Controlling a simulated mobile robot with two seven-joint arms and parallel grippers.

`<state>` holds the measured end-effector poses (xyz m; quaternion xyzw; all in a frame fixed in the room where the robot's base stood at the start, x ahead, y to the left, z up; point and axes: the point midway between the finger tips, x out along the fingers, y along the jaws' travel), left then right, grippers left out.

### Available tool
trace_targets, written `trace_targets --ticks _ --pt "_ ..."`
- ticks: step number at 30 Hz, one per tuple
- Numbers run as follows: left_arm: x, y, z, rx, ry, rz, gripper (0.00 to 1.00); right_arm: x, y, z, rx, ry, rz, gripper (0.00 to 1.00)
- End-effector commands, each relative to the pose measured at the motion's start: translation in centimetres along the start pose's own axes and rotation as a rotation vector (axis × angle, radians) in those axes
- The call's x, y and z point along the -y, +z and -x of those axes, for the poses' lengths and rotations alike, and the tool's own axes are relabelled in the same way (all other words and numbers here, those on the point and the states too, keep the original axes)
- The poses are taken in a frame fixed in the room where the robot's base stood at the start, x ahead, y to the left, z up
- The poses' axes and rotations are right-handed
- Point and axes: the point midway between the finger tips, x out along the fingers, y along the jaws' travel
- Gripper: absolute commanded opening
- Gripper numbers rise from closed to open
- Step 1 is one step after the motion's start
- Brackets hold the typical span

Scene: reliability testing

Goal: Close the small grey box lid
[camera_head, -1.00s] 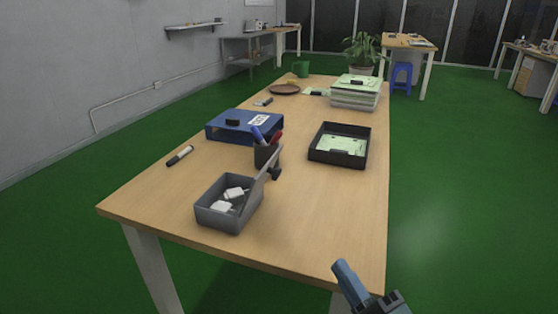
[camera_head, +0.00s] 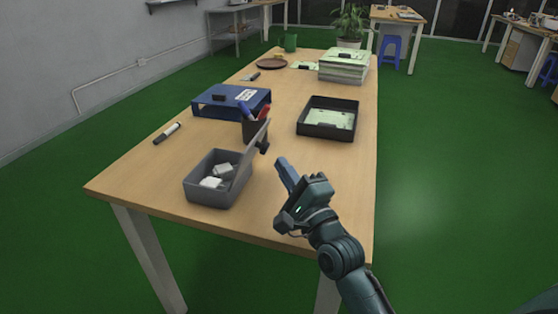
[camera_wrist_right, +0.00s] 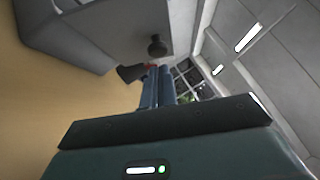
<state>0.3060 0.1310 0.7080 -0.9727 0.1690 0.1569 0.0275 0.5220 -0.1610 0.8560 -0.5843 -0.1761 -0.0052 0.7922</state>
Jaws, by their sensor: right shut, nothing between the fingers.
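The small grey box (camera_head: 207,195) stands at the near left of the wooden table. White objects (camera_head: 216,179) lie inside the box. My right gripper (camera_head: 282,163) is shut and empty, to the right of the box and apart from the lid. It also shows in the right wrist view (camera_wrist_right: 158,72). My left gripper is out of view.
A dark pen cup (camera_head: 252,128) stands just behind the lid. The table front is clear.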

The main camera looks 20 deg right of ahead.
Motion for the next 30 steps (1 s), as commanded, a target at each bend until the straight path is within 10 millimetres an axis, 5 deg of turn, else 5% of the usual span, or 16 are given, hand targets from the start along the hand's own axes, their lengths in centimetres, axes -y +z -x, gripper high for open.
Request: trace_targets --ticks 7,20,27,30 --pt "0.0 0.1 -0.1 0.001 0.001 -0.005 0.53 0.0 0.0 -2.5 0.0 -0.001 0.0 0.0" --pt "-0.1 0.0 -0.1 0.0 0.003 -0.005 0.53 0.0 0.0 -2.8 0.0 0.001 0.001 0.0" --pt "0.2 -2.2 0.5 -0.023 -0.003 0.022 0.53 0.7 0.2 -3.7 0.0 0.035 0.029 0.0" --pt "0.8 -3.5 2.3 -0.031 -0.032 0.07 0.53 1.2 0.3 -4.6 0.0 0.067 0.058 0.0"
